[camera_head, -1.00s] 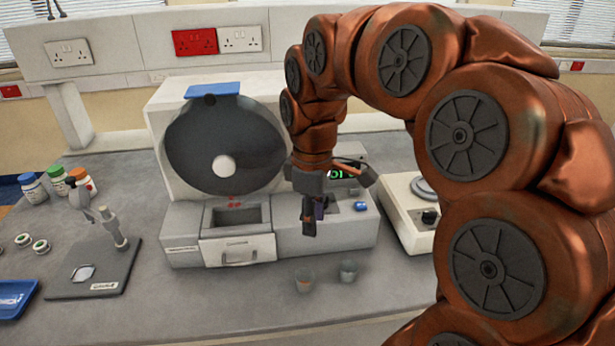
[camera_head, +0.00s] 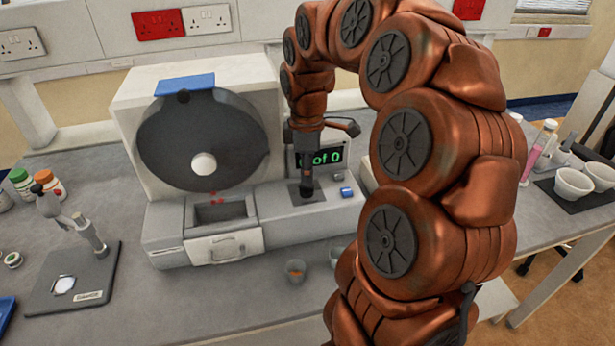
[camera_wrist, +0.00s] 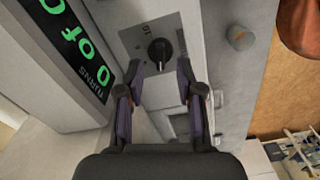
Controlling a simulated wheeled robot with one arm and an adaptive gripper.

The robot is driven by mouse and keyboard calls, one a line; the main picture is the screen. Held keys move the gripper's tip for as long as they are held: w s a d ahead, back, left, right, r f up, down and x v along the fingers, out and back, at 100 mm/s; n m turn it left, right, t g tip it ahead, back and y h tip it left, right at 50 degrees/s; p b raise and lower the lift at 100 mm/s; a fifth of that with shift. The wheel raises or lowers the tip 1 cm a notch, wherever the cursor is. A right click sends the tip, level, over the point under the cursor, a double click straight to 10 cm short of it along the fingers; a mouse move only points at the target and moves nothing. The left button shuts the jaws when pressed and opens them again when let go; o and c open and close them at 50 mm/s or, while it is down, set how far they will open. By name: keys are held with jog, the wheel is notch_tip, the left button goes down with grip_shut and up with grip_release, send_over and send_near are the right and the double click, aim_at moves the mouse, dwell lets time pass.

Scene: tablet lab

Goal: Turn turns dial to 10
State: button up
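The turns dial is a black knob (camera_wrist: 160,52) on a grey plate of the white machine (camera_head: 160,232). In the wrist view it lies just beyond my gripper (camera_wrist: 160,80), whose two purple-padded fingers are spread apart with nothing between them. In the head view my gripper (camera_head: 307,190) points down over the dial plate and hides the knob. The display (camera_head: 325,157) shows green text ending in "of 0", partly covered by my arm; in the wrist view the display (camera_wrist: 75,45) reads "0 of 0" with "TURNS" below.
A blue button (camera_head: 346,192) sits right of the dial plate. The big dark drum (camera_head: 160,135) stands at the left, above an open drawer (camera_head: 223,247). A small cup with orange contents (camera_head: 296,270) stands in front. White bowls (camera_head: 573,183) are at the right.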

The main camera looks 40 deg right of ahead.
aim_at(307, 189)
jog(key=shift+f+p, duration=0.3)
jog(key=shift+f, duration=1.15)
grip_shut()
